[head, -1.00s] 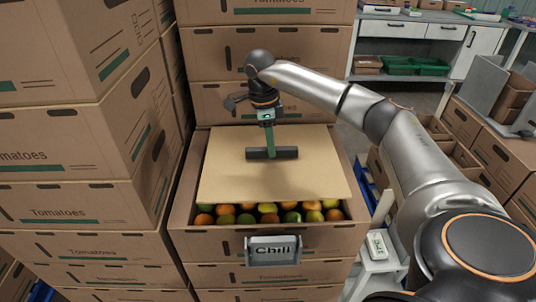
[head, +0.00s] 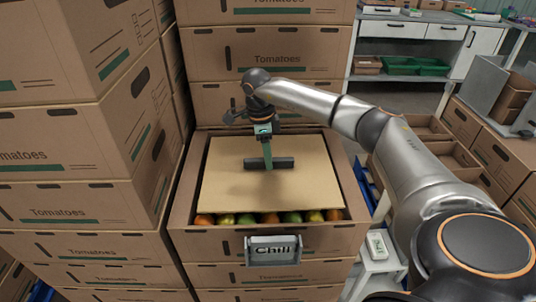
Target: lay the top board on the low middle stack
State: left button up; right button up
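The top board (head: 230,185) is a flat tan sheet with a dark bar handle (head: 284,162) at its middle. It lies over the open top carton of the low middle stack (head: 190,238). A row of red, orange and green tomatoes (head: 270,217) shows between its front edge and the carton's front wall. I cannot tell whether the board touches the carton or tomatoes. My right gripper (head: 266,160) points down with its greenish fingers at the handle and appears shut on it. The fingers are seen edge-on. My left gripper is not in view.
Taller carton stacks stand at the left (head: 60,145) and behind (head: 265,48). A small white stand with a device (head: 377,244) is close on the right. More open cartons (head: 470,123) stand further right.

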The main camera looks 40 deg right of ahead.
jog(key=shift+o, duration=0.6)
jog(key=shift+r, duration=0.1)
